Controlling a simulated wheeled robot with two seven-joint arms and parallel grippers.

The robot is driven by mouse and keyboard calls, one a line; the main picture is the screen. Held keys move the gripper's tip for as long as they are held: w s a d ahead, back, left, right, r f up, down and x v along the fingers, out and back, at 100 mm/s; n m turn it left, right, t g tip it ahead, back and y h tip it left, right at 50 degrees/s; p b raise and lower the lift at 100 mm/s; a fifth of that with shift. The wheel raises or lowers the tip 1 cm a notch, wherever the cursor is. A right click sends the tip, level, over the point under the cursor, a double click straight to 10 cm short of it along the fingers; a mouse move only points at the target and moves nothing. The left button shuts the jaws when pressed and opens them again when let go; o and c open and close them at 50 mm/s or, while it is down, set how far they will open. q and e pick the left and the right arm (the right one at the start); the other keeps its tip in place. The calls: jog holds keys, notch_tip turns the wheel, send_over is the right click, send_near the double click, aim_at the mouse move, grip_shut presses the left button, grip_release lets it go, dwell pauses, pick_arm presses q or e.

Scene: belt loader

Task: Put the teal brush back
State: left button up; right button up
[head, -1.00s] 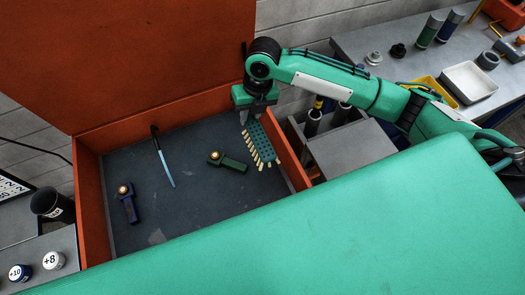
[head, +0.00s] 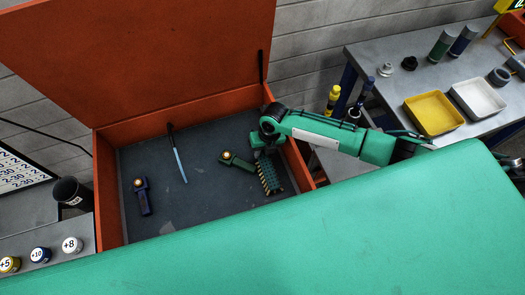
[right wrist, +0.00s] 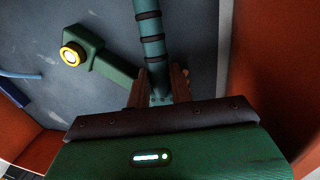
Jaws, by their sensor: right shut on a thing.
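The teal brush (head: 270,179), with a row of pale yellowish bristles, is inside the open orange-red chest (head: 112,205), near its right wall. My right gripper (head: 263,147) is at the brush's far end. In the right wrist view the brush (right wrist: 150,35) shows as a teal bar with dark bands. The fingers of the right gripper (right wrist: 161,72) are closed on its near end. Whether the brush touches the chest floor I cannot tell. My left gripper is not in view.
A green tool with a gold knob (head: 238,163) lies just left of the brush. A black-handled, pale-blue-bladed tool (head: 178,158) and a blue knobbed tool (head: 142,198) lie farther left. A bench (head: 400,83) with yellow and white trays stands at right.

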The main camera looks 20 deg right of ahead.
jog(key=shift+f, duration=0.5)
jog(key=shift+f, duration=0.1)
jog(key=o, duration=0.9)
jog(key=shift+o, duration=0.2)
